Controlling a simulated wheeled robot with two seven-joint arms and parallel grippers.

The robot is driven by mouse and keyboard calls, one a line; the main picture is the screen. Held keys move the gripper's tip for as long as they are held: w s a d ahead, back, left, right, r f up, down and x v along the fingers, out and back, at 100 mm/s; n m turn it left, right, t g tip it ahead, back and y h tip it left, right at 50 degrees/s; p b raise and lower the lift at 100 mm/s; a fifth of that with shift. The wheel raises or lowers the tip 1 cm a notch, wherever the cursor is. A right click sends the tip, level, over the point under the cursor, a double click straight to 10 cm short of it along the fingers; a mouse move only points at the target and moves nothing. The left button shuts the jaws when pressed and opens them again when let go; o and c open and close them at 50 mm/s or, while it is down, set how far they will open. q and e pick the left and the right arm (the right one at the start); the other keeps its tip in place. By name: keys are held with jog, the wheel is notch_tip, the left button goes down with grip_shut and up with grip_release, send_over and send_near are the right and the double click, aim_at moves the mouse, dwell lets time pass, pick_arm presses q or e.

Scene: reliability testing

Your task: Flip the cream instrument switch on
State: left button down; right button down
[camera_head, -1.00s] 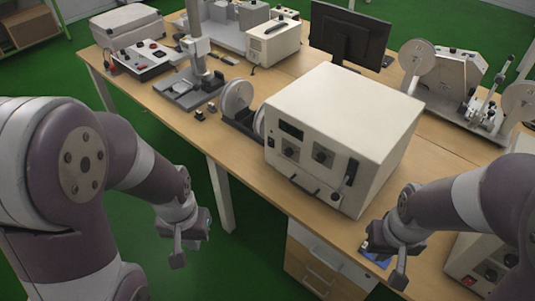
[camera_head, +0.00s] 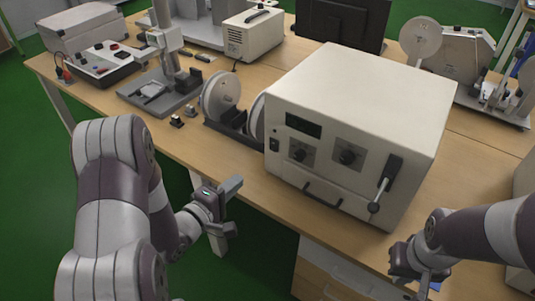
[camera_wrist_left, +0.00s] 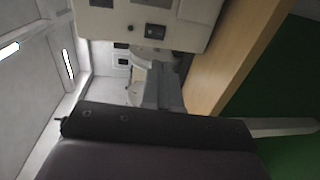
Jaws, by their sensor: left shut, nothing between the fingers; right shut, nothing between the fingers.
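The cream instrument (camera_head: 350,110) is a large box on the bench. Its front carries a dark display, two dark knobs, a handle and a lever. A small black switch (camera_head: 275,145) sits at the front's left edge, below the display; its position is too small to tell. My left gripper (camera_head: 231,187) is shut and empty, in front of the bench edge, lower left of the switch and apart from it. In the left wrist view its fingers (camera_wrist_left: 162,88) point towards the instrument's front (camera_wrist_left: 185,35). My right gripper (camera_head: 415,282) is shut and empty near the bench's front edge.
Grey reels (camera_head: 221,96) on a black stand are left of the instrument. Two small dark parts (camera_head: 184,117) lie near the bench edge. A control box (camera_head: 103,62) and stand are further left; a monitor (camera_head: 343,22) is behind. The space before the instrument's front is clear.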

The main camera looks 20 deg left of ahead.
aim_at(272, 150)
pick_arm(q)
jog(key=x, duration=1.4)
jog(key=shift+w+f, duration=0.1)
